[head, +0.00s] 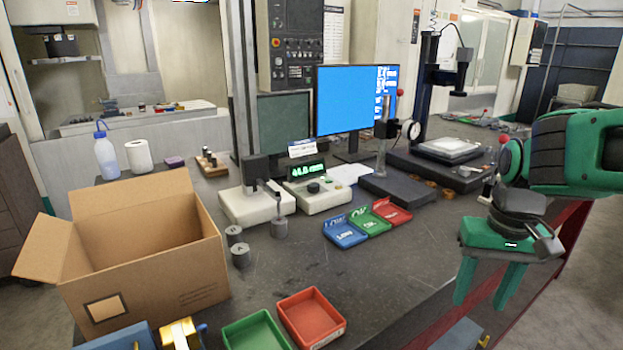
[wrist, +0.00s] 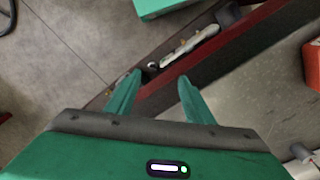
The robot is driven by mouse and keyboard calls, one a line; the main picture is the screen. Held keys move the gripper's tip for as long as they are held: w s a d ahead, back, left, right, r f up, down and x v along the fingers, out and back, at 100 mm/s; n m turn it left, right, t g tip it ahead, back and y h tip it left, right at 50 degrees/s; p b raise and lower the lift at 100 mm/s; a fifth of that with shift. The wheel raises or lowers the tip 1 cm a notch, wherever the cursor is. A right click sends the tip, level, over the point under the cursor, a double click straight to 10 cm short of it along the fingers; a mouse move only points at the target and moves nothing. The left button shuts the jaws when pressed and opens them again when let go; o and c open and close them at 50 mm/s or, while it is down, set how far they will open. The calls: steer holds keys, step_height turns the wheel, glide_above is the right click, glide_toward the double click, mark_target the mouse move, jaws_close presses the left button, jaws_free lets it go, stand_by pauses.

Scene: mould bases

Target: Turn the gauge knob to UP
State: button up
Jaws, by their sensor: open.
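The gauge unit (head: 318,192) is a pale box with a lit green display, standing mid-table in the head view. A dark round knob (head: 313,187) sits on its front panel; which way it points is too small to tell. My gripper (head: 483,302) is green, open and empty, pointing down at the right, past the table's front edge. It is well to the right of the gauge unit and apart from it. In the wrist view my gripper (wrist: 153,84) has its two fingers spread over the floor and the red table edge. The gauge unit does not show there.
An open cardboard box (head: 150,260) stands at the left. Blue (head: 344,233), green (head: 372,222) and red (head: 393,212) trays lie between the gauge unit and my gripper. A dial gauge stand (head: 398,188) stands behind them. The front-middle table top (head: 400,270) is clear.

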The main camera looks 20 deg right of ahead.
steer(key=w+r, duration=0.1)
steer(key=w, duration=0.2)
steer(key=w+r+n, duration=0.1)
steer(key=w+r, duration=0.1)
steer(key=w, duration=0.2)
steer(key=w+a+r+n+t, duration=0.1)
steer(key=w, duration=0.3)
steer(key=shift+w+r, duration=0.2)
steer(key=shift+r, duration=0.05)
steer(key=w+a+r+n+t, duration=0.1)
steer(key=w+a+r, duration=0.1)
steer(key=w, duration=0.3)
steer(key=w+a+r+n, duration=0.1)
steer(key=w+r+n, duration=0.1)
steer(key=w, duration=0.4)
steer(key=n+t+y, duration=0.2)
steer(key=n, duration=0.3)
glide_toward(314, 184)
steer(key=x, duration=0.8)
steer(key=shift+a+f, duration=0.1)
steer(key=shift+f, duration=0.1)
steer(key=shift+c, duration=0.6)
